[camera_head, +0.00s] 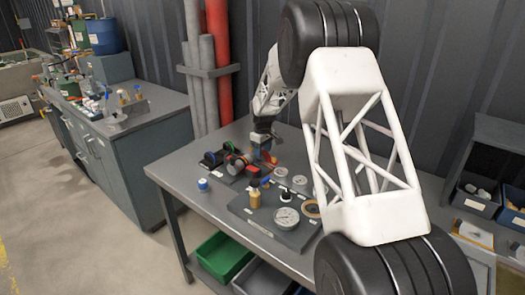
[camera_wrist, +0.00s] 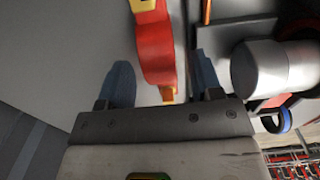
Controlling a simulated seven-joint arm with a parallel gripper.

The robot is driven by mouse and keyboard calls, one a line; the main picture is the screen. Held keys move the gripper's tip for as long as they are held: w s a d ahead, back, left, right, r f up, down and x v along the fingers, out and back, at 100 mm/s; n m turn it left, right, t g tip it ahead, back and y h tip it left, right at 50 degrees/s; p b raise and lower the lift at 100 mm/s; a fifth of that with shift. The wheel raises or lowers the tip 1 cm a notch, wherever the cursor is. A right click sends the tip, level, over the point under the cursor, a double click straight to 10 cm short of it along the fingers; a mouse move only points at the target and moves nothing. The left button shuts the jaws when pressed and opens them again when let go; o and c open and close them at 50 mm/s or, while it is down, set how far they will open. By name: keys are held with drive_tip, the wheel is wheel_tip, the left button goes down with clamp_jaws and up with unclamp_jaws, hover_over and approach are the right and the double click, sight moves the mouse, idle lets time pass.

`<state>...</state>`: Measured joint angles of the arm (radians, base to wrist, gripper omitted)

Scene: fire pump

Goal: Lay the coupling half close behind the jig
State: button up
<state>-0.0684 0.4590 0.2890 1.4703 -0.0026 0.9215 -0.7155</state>
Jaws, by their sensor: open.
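A red piece with yellow ends (camera_wrist: 156,50) shows between the fingers of my gripper (camera_wrist: 163,82) in the wrist view, with gaps on both sides. It may be the coupling half; I cannot tell for sure. In the head view a small orange-red piece (camera_head: 268,157) lies just below my gripper (camera_head: 264,143), near the back of the table. My gripper is open. The low dark base that looks like the jig (camera_head: 228,179) is left of it, carrying dark cylinders and blue and red rings. In the wrist view a silver cylinder (camera_wrist: 272,66) and a blue ring (camera_wrist: 276,121) are at the right.
A dark board (camera_head: 262,222) with gauges, a brass fitting and a tape-like ring stands in front on the grey table. A blue-capped item (camera_head: 203,184) is at the left. Upright pipes (camera_head: 207,75) stand behind the table. My arm hides the table's right part.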

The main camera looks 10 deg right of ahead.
sight(263, 152)
drive_tip(key=shift+r, duration=0.1)
wheel_tip(263, 152, up, 12)
idle(0.9)
drive_tip(key=shift+r, duration=0.1)
idle(0.5)
drive_tip(key=s+d+r+m, duration=0.2)
drive_tip(key=s+r, duration=0.3)
drive_tip(key=s, duration=0.5)
drive_tip(key=s+d+r+m+t, duration=0.1)
drive_tip(key=s+r, duration=0.4)
drive_tip(key=s, duration=0.6)
drive_tip(key=s+d+r+m, duration=0.2)
drive_tip(key=s+r, duration=0.3)
drive_tip(key=s, duration=0.5)
drive_tip(key=s+d+f+m, duration=0.1)
drive_tip(key=s+f+m, duration=0.1)
drive_tip(key=s, duration=1.4)
drive_tip(key=s+f+m+t, duration=0.1)
drive_tip(key=s+f, duration=0.3)
drive_tip(key=s, duration=1.3)
drive_tip(key=shift+s+d+m+t, duration=0.3)
drive_tip(key=shift+d+m, duration=0.1)
drive_tip(key=shift+m, duration=0.2)
